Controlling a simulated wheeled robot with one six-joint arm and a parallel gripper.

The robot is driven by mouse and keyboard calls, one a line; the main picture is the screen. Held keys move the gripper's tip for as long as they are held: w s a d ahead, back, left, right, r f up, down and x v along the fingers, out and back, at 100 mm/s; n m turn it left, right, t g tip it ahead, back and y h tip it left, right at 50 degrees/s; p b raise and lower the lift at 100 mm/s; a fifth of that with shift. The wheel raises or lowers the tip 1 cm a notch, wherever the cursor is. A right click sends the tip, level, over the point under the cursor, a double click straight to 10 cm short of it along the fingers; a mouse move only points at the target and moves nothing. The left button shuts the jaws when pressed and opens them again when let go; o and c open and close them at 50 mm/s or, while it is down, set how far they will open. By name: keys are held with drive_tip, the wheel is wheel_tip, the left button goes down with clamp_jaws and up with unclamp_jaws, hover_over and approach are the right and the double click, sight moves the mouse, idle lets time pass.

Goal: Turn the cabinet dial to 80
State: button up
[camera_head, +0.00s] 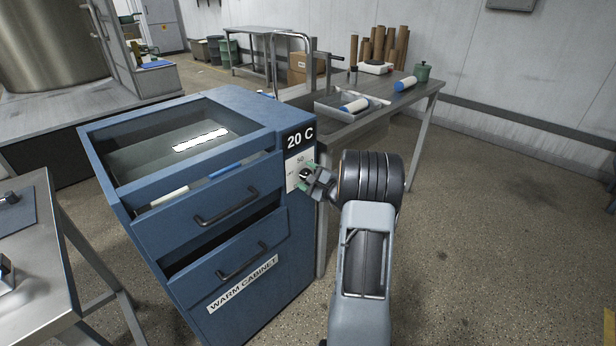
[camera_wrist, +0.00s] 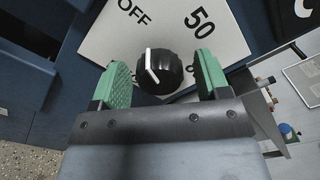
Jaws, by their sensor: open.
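The blue warm cabinet (camera_head: 238,165) stands left of centre in the head view, with a "20 C" display (camera_head: 300,138) at its upper right corner. Below the display is a white dial plate (camera_head: 294,172). In the wrist view the plate (camera_wrist: 225,37) shows "OFF" and "50"; another marking is mostly hidden by a finger. The black dial (camera_wrist: 171,72) has a white pointer line. My gripper (camera_wrist: 160,80) is open, its green finger pads on either side of the dial, with gaps showing. In the head view my gripper (camera_head: 313,182) is at the dial plate and partly covers the dial.
The cabinet's upper drawer (camera_head: 215,205) and lower drawer (camera_head: 230,255) stand partly open left of my gripper. A metal table (camera_head: 395,100) with a tray, bottles and brown rolls is behind at right. A steel table (camera_head: 30,250) is at left. The floor at right is clear.

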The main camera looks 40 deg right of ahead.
drive_tip(key=shift+w, duration=0.1)
drive_tip(key=c, duration=0.9)
